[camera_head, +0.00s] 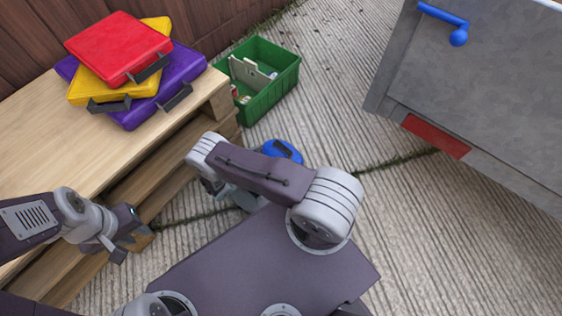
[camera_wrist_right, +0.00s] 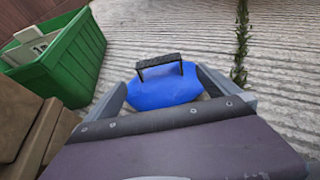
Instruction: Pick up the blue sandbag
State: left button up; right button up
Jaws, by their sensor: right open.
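The blue sandbag (camera_head: 284,151) lies on the concrete ground, partly hidden behind my right arm in the head view. In the right wrist view the sandbag (camera_wrist_right: 165,94) is just ahead, with its dark handle (camera_wrist_right: 160,63) standing up. My right gripper (camera_wrist_right: 163,86) is open, with one finger to each side of the sandbag in that picture. I cannot tell whether they touch it. In the head view the right fingertips are hidden by my arm. My left gripper (camera_head: 126,236) is over the edge of the wooden pallets, apart from the sandbag; its fingers are too small to judge.
A green crate (camera_head: 268,103) with small items stands beside the sandbag. Red (camera_head: 120,45), yellow (camera_head: 100,92) and purple (camera_head: 180,75) bags are stacked on the wooden pallets (camera_head: 40,130). A grey metal container (camera_head: 480,75) stands at right. Concrete between is clear.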

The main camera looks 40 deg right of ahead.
aim_at(283, 146)
jog(key=b+x, duration=0.2)
jog(key=x, duration=0.1)
jog(key=shift+d+f, duration=0.2)
jog(key=shift+d, duration=0.1)
jog(key=shift+w+d, duration=0.1)
jog(key=b+x, duration=0.4)
jog(key=shift+w+d+f+b, duration=0.1)
jog(key=shift+d+b, duration=0.2)
jog(key=shift+d, duration=0.25)
jog(key=shift+w, duration=0.1)
jog(key=c, duration=2)
jog(key=shift+r, duration=0.25)
jog(key=shift+r, duration=0.1)
